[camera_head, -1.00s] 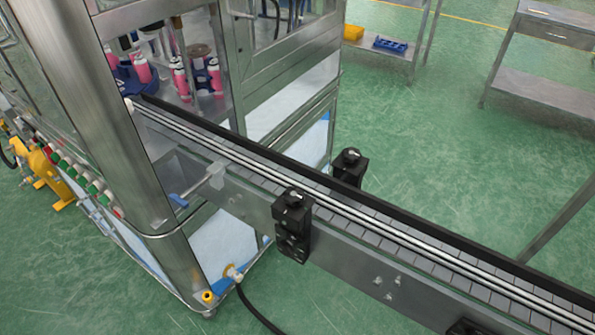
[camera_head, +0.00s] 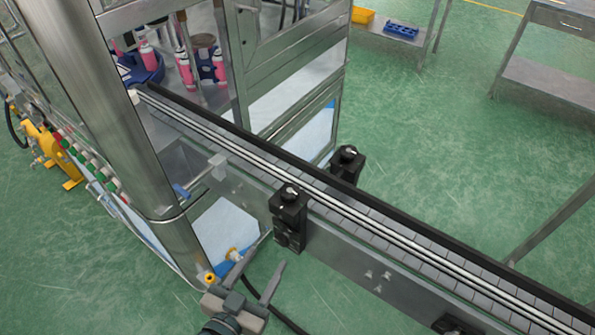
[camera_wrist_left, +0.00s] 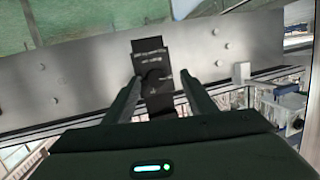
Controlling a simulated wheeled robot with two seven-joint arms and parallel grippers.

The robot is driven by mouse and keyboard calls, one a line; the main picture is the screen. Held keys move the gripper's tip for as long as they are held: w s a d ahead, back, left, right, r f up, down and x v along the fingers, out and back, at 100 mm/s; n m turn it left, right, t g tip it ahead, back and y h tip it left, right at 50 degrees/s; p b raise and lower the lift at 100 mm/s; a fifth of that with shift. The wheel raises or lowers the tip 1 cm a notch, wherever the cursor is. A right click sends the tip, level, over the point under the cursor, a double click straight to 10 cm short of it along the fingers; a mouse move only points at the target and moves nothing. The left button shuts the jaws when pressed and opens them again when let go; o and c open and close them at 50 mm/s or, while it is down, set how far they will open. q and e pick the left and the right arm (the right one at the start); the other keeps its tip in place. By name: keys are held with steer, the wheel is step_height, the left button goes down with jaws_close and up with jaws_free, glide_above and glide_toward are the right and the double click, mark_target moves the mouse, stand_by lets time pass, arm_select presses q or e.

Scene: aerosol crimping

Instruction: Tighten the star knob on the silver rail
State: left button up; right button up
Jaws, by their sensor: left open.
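The silver rail (camera_head: 400,237) runs along the conveyor from upper left to lower right. A black bracket (camera_head: 289,222) is fixed on its near side, with a dark round knob (camera_head: 290,193) on top. I cannot make out a star shape. A similar black bracket (camera_head: 347,168) stands across the belt. My left gripper (camera_head: 275,249) is open and empty, below and in front of the near bracket, apart from it. In the left wrist view, a black bracket (camera_wrist_left: 151,58) lies beyond and between the open fingers (camera_wrist_left: 158,82). My right gripper is out of view.
A steel-framed machine (camera_head: 140,130) with pink cans (camera_head: 184,70) inside stands at left. A blue-ended rod (camera_head: 182,191) and a clamp (camera_head: 217,168) sit beside its post. Green floor (camera_head: 440,120) is open beyond the conveyor.

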arm_select(q)
steer(key=t+h, duration=0.2)
glide_toward(294, 184)
steer(key=v, duration=0.5)
steer(key=shift+s+p, duration=0.2)
steer(key=shift+p, duration=0.15)
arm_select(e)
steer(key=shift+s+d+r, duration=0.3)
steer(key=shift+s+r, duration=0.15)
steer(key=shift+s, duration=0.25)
arm_select(q)
steer(key=shift+w, duration=0.1)
steer(key=p+x, duration=0.6)
steer(key=x, duration=0.9)
steer(key=shift+w+d+f, duration=0.1)
steer(key=shift+w, duration=0.3)
steer(key=shift+w+d+f, duration=0.15)
steer(key=shift+w+d, duration=0.15)
steer(key=shift+w, duration=0.35)
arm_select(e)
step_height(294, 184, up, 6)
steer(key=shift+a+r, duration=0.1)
arm_select(q)
steer(key=c, duration=1)
